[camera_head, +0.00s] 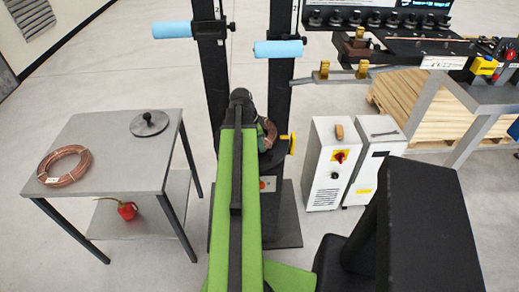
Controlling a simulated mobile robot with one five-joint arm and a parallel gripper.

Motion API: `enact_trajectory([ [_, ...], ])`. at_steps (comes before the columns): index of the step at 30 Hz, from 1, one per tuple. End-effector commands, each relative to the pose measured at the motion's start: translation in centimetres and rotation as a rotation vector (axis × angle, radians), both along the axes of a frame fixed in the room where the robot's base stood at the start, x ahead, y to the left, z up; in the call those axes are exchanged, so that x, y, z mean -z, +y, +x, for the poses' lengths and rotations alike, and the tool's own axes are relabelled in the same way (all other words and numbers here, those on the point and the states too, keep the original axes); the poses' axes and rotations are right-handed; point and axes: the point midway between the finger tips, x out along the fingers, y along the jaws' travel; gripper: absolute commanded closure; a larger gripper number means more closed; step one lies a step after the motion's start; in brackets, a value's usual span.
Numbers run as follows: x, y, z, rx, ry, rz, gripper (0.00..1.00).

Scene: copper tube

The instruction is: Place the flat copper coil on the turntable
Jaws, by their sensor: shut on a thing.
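A copper coil (268,136) shows at the far end of my green arm, just right of it, and much of it is hidden behind the arm. My gripper (259,124) is shut on this coil; its fingertips are mostly hidden. The coil is over or at a dark round plate (274,160), which looks like the turntable, on the black stand. I cannot tell whether coil and plate touch. Another copper coil (64,166) with a white label lies flat on the grey table at the left.
The grey table (105,150) also bears a dark disc with a knob (149,123); a red can (127,210) stands on its lower shelf. Black posts with blue rollers (278,48) rise behind the stand. White machine boxes (333,165) stand right. Open floor lies between table and stand.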

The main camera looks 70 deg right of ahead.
Motion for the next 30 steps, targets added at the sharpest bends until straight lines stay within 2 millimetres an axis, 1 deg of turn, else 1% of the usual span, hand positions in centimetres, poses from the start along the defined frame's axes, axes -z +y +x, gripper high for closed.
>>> enact_trajectory([
  [1,1.5,0.0,0.0,0.000,0.000,-0.001,1.00],
  [9,1.2,0.0,0.0,0.000,0.000,-0.001,1.00],
  [13,1.6,0.0,0.0,-0.001,0.000,-0.001,1.00],
  [14,1.5,0.0,0.0,-0.001,0.000,0.000,0.67],
  [15,1.5,0.0,0.0,-0.001,0.000,0.000,0.62],
  [16,1.5,0.0,0.0,-0.001,0.000,0.000,0.60],
  [25,1.3,0.0,0.1,-0.002,0.000,0.000,0.60],
  [28,0.7,0.1,0.1,-0.002,0.000,0.000,0.60],
  [30,-0.2,0.2,0.3,-0.003,0.000,0.000,0.60],
])
